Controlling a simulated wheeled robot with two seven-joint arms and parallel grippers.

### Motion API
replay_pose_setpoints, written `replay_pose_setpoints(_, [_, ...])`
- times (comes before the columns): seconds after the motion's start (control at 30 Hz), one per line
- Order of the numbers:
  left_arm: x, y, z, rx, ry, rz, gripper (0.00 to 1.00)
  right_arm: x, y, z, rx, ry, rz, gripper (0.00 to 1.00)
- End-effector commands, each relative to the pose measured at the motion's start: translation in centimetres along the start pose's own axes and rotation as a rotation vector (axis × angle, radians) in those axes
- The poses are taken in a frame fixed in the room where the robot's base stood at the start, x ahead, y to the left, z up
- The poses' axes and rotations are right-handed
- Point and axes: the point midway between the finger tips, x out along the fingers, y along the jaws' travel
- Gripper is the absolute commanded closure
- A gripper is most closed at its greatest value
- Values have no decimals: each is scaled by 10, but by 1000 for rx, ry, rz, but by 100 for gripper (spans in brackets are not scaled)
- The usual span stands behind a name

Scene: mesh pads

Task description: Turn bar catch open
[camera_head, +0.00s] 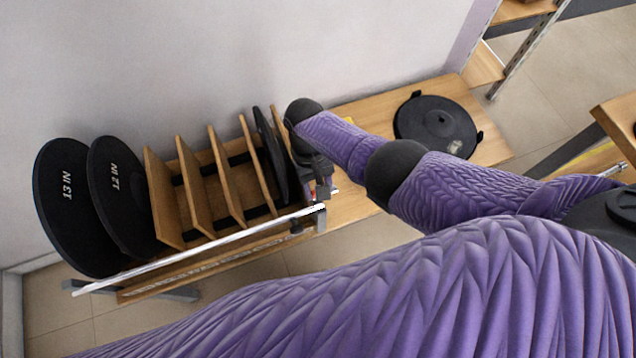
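A pale metal bar (200,250) runs along the front of a wooden rack, sloping up to the right. Its right end meets a small dark catch (296,227) at the rack's front right corner. My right gripper (320,195) reaches in from the right on a purple-sleeved arm and points down at the bar's right end. Its fingertips look very close to the bar end, but contact and finger opening are too small to tell. My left gripper is not in view.
The rack holds upright wooden dividers (195,190) and several black discs, two labelled large ones (75,205) (122,200) at the left. A round black lid (437,125) lies on the wooden bench (350,205) to the right. A wall stands close behind.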

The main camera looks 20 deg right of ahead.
Motion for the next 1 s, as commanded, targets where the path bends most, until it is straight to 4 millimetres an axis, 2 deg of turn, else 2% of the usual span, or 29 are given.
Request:
replay_pose_setpoints(0.53, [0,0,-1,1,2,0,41,0,0,0,-19,2,7,100])
replay_pose_setpoints(0.57, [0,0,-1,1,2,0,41,0,0,0,-19,2,7,44])
replay_pose_setpoints(0.7, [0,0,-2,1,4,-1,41,0,0,0,-18,1,7,15])
replay_pose_setpoints(1.0, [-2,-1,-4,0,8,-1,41,-4,0,0,-18,2,7,15])
